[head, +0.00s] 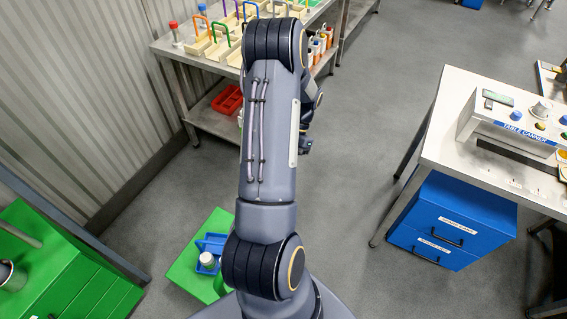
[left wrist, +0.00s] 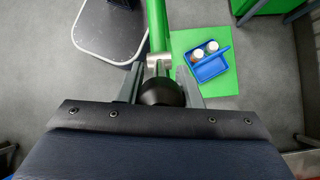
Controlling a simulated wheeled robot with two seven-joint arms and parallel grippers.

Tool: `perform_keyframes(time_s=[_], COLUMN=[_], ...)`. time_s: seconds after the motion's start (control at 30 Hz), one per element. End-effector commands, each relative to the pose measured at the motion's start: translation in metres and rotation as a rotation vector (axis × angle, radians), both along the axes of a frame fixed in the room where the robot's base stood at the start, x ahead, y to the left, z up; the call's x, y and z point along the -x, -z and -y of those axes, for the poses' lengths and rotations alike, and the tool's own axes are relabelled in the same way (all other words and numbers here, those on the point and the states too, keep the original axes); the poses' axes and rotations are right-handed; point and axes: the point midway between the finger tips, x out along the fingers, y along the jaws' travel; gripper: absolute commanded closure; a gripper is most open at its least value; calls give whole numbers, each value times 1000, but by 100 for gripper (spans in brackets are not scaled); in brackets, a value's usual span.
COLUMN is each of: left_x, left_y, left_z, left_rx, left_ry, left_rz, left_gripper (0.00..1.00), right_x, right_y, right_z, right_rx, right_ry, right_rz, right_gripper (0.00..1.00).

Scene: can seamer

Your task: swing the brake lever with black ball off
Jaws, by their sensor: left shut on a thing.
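In the left wrist view the black ball (left wrist: 161,93) sits between the two fingers of my left gripper (left wrist: 160,82), which is shut on it. The ball is the end knob of the brake lever. A metal collar (left wrist: 158,62) joins it to the green lever bar (left wrist: 157,25), which runs up and out of the picture. In the head view one of my arms fills the middle and hides much behind it. The ball cannot be made out there, and I cannot tell which gripper belongs to that arm's mostly hidden end.
A green plate (head: 184,269) on the floor carries a blue tray (head: 211,243) with containers. A green cabinet (head: 62,275) stands lower left. A steel bench (head: 166,46) is behind. A white-topped table (head: 443,145) with blue drawers (head: 455,215) stands right. Floor between them is clear.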

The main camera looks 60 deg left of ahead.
Motion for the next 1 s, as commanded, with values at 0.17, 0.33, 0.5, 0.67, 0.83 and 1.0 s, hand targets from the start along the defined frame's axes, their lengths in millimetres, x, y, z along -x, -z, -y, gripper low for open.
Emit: perform_keyframes(time_s=[0.17,0.33,0.5,0.67,0.83,1.0], left_x=[-1,-1,0,-2,-16,-31], left_y=[1,1,0,-2,-18,-42], left_z=[0,0,0,-1,-8,-16], left_rx=[-1,0,-1,-2,-4,-3], left_ry=[2,2,1,1,1,2], left_rz=[3,1,0,1,4,3], left_gripper=[100,47,47,47,47,47], right_x=[0,0,0,0,0,0], right_y=[0,0,0,2,9,15], right_z=[0,0,0,0,0,0], right_rx=[0,0,0,0,0,0], right_ry=[0,0,0,0,0,0], right_rz=[0,0,0,0,0,0], right_gripper=[19,19,19,19,19,19])
